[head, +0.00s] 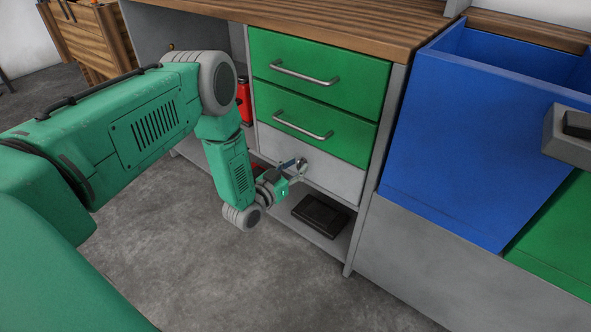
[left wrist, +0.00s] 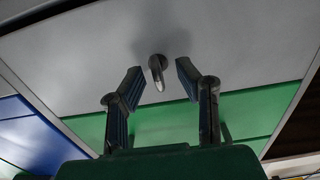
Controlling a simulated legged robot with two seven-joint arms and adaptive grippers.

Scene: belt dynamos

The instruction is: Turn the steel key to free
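The steel key (left wrist: 156,72) is a small curved metal piece standing out from a grey drawer front (head: 328,181) below two green drawers. It also shows in the head view (head: 302,164) at the fingertips of my left gripper (head: 294,174). In the left wrist view my left gripper (left wrist: 160,81) is open, with one dark finger on each side of the key and a visible gap on both sides. Whether the key lies fully between the fingertips or a little beyond them I cannot tell. My right gripper is not in view.
The two green drawers (head: 319,71) have metal bar handles above the key. A dark flat case (head: 321,214) lies on the low shelf. A red object (head: 244,100) stands left of the drawers. A blue bin (head: 470,130) stands at the right. The floor in front is clear.

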